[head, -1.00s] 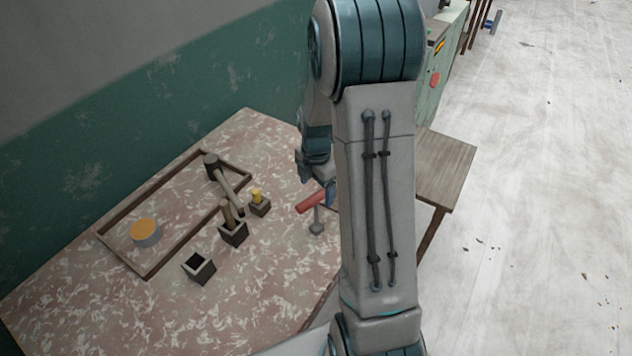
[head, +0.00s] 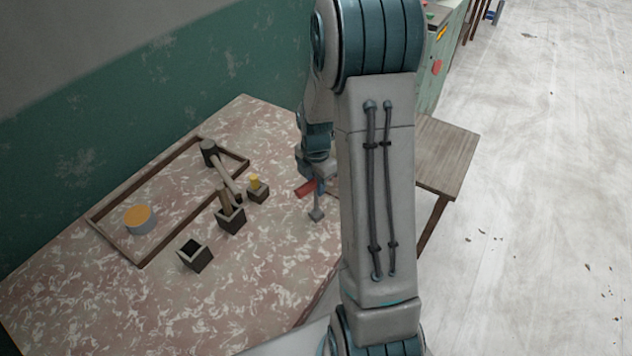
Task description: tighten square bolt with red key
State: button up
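The key with a red handle (head: 304,189) is at the right part of the table, partly hidden by my gripper and arm. A grey shaft (head: 319,198) runs down from beside the handle to a small grey square-looking head (head: 316,215). I cannot tell whether that head is the square bolt or part of the key. My gripper (head: 321,175) is at the red handle, overlapping it in the view. Its fingers are too small and covered to show whether they are open or shut on the handle.
The mottled table (head: 110,285) also bears a hammer (head: 220,170), a dark holder with wooden handles (head: 230,219), a block with a yellow top (head: 257,192), an empty dark box (head: 195,256) and an orange-topped cylinder (head: 140,220). A wooden side table (head: 447,155) stands to the right.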

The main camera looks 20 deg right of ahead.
jog(key=shift+m, duration=1.9)
jog(key=shift+b, duration=0.3)
jog(key=shift+m, duration=1.8)
jog(key=shift+w+m, duration=0.1)
jog(key=shift+m, duration=0.7)
jog(key=shift+m+b, duration=0.3)
jog(key=shift+m, duration=0.7)
